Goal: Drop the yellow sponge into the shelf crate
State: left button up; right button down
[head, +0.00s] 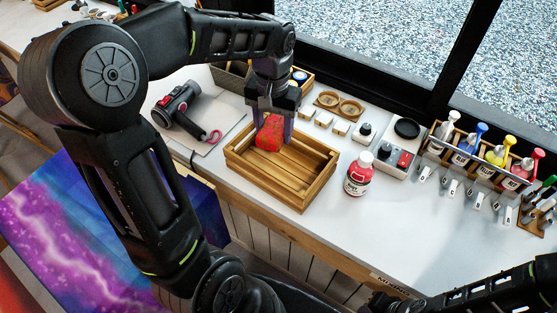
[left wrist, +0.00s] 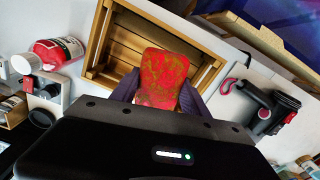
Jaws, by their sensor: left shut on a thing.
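My left gripper (head: 272,127) is shut on a red block with yellow-olive patches (head: 269,136), which looks like a sponge; no plain yellow sponge shows. The block also shows in the left wrist view (left wrist: 162,75), between my purple-grey fingers (left wrist: 157,97). It hangs over a slatted wooden crate (head: 247,179) on the white counter; the crate also shows in the left wrist view (left wrist: 97,42). The crate's visible floor is bare. My right arm comes in at the bottom right; its dark end (head: 382,301) is too cut off to read.
A red bottle (head: 359,176) stands right beside the crate. A black handheld tool (head: 178,108) lies to its left. Behind are a wooden box with jars (head: 303,78) and a tray with two round dishes (head: 340,104). A rack of colored bottles (head: 470,150) stands right. The front right counter is clear.

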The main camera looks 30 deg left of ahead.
pick_arm(q)
notch_tip(320, 180, down, 6)
jog(key=b, duration=0.4)
jog(key=shift+r, duration=0.1)
jog(key=o, duration=1.5)
jog(key=shift+r, duration=0.1)
notch_tip(320, 180, up, 8)
jog(key=shift+f+b, duration=0.15)
jog(key=shift+b, duration=0.2)
